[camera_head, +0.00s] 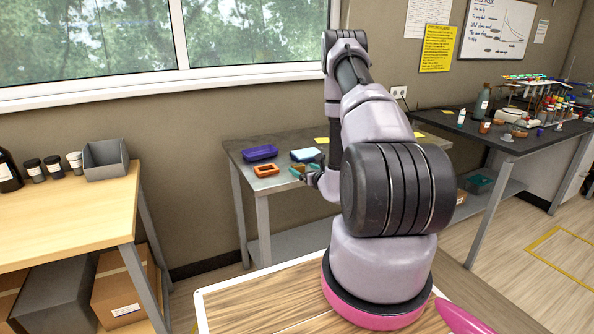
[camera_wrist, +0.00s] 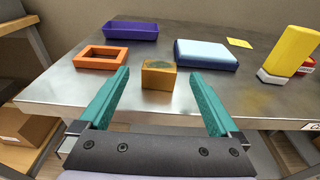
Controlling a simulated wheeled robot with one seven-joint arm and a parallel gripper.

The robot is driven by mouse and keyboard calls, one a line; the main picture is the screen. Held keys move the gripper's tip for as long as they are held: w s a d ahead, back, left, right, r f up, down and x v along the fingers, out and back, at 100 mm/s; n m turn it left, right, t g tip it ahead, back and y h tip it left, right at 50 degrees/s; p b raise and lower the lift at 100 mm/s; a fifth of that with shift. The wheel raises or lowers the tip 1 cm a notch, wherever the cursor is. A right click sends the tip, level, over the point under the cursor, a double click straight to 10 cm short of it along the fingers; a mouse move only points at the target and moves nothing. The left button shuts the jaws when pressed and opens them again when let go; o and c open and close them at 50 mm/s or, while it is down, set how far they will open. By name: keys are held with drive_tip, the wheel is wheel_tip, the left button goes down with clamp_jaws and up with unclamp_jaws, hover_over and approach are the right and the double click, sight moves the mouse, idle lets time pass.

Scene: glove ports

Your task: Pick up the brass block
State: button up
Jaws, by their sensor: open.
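The brass block (camera_wrist: 158,76) is a small golden-brown cube with a darker greyish patch on top. It sits on the grey metal table in the wrist view, near the table's front edge. My gripper (camera_wrist: 163,76) is open, with its two teal fingers apart. In the wrist view the block shows between the fingertips, seemingly just beyond them; I cannot tell the exact gap. In the head view my gripper (camera_head: 306,173) hangs over the small metal table, and my own arm hides part of that area.
On the metal table (camera_wrist: 60,90) an orange frame (camera_wrist: 102,57) lies left of the block. A purple tray (camera_wrist: 131,31) is behind, a light blue box (camera_wrist: 206,54) behind right. A yellow and white object (camera_wrist: 291,55) stands far right beside a red item (camera_wrist: 306,66). A yellow note (camera_wrist: 239,43) lies behind.

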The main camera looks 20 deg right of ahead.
sight(299, 165)
drive_tip(key=w, duration=0.5)
drive_tip(key=shift+a+f, duration=0.1)
drive_tip(key=shift+f, duration=0.25)
clamp_jaws()
